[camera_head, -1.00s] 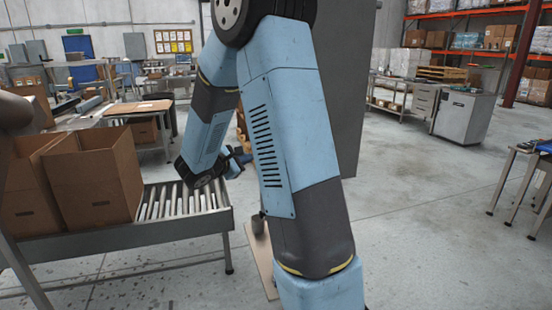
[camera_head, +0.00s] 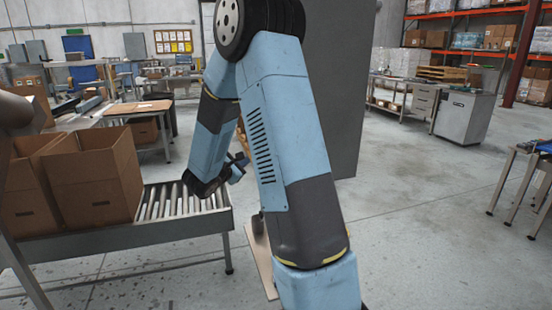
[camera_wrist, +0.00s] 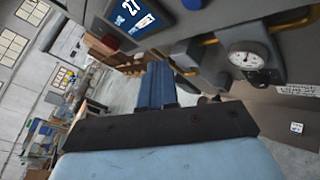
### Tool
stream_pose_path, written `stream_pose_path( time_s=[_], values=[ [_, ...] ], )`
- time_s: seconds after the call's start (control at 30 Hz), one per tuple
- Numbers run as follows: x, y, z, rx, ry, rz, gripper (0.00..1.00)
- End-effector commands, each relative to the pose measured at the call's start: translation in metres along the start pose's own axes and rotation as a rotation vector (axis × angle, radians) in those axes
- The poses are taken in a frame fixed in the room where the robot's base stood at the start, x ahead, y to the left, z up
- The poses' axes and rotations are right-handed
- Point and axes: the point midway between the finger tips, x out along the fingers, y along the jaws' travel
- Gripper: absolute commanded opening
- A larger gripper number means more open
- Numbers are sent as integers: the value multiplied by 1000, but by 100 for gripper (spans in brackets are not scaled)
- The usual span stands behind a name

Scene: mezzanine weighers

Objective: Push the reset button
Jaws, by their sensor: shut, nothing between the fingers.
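My gripper (camera_wrist: 158,66) shows in the wrist view as two blue fingers side by side, closed and empty, pointing away from the camera. In the head view my gripper (camera_head: 240,165) is small and partly hidden beside my arm. In the wrist view a grey machine face runs along the top, with a lit blue display (camera_wrist: 135,16) reading what looks like 27. A small dark red spot (camera_wrist: 110,42) lies beside the display; I cannot tell whether it is the reset button. No clearly marked reset button shows. The fingers appear apart from the machine face.
A round gauge (camera_wrist: 247,57) and yellow pipe (camera_wrist: 284,24) stick out right of the fingers. In the head view, a roller conveyor (camera_head: 150,236) with open cardboard boxes (camera_head: 97,184) stands left. A tall grey panel (camera_head: 348,90) is behind my arm.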

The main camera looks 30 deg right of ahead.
Motion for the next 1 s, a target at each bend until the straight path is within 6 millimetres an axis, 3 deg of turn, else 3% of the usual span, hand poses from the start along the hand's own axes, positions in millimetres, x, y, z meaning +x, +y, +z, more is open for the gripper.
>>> stream_pose_path(
  time_s=[0.5,1.0],
  values=[
    [41,-30,30,0,-2,-2,0],
    [48,-35,35,1,-1,-2,0]
  ],
)
